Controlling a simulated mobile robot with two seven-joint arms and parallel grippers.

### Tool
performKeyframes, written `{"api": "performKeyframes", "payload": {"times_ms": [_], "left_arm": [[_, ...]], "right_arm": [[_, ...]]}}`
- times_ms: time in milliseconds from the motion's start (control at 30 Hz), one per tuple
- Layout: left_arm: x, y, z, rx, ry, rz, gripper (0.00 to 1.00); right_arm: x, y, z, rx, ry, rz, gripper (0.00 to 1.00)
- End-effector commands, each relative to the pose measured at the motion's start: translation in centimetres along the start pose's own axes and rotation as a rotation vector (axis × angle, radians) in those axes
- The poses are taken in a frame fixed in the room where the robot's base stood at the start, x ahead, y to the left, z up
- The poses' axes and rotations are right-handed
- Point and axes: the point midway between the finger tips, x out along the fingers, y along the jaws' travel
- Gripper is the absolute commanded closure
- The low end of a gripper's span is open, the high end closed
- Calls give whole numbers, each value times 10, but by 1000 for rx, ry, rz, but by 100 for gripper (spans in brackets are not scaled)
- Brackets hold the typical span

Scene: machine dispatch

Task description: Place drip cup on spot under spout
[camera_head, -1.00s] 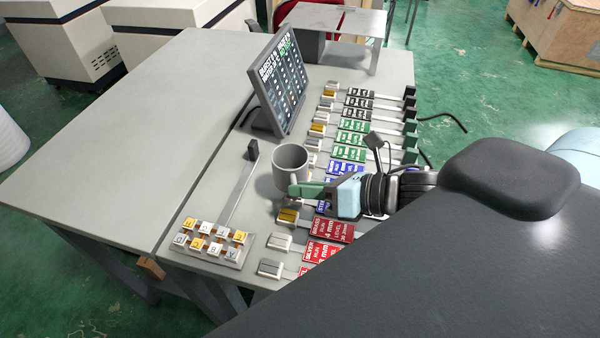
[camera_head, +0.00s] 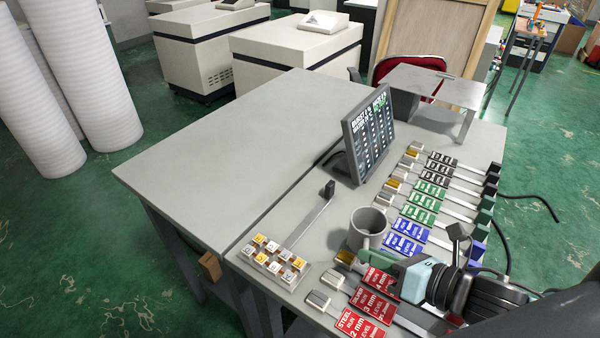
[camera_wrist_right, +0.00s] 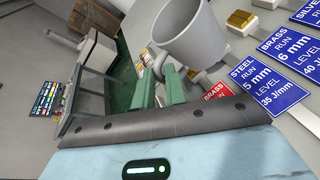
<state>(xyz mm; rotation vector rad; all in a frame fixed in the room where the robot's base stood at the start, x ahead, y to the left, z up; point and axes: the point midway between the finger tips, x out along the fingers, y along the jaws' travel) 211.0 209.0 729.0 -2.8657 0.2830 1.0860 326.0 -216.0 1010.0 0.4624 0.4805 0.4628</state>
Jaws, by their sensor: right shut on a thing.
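The grey drip cup (camera_head: 367,230) is upright at the near part of the control desk, open at the top. My right gripper (camera_head: 378,256) has its green fingers shut on the handle side of the cup. In the right wrist view the cup (camera_wrist_right: 192,32) is just beyond the fingertips (camera_wrist_right: 160,70), its rim cut off by the top edge. I cannot tell whether the cup's base touches the desk. I cannot make out a spout or its spot with certainty. My left gripper is not in view.
The control desk (camera_head: 300,215) carries a keypad (camera_head: 273,260), a slotted lever (camera_head: 328,190), a tilted screen (camera_head: 368,135) and a row of coloured labels with sliders. A small raised grey stand (camera_head: 440,85) is at the far end. The left table top (camera_head: 235,150) is bare.

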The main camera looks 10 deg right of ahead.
Motion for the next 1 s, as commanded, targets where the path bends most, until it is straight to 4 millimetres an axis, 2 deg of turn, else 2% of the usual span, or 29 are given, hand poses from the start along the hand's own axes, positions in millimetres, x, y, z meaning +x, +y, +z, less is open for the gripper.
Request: {"api": "performKeyframes", "payload": {"times_ms": [300, 600, 867, 1000], "left_arm": [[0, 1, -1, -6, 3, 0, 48], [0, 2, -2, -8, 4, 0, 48], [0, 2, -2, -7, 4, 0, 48], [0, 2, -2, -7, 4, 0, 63]], "right_arm": [[47, -31, 45, 99, -162, -224, 100], [85, -30, 84, 172, -274, -403, 100], [96, -24, 96, 190, -303, -458, 100], [96, -24, 96, 190, -304, -461, 100]]}}
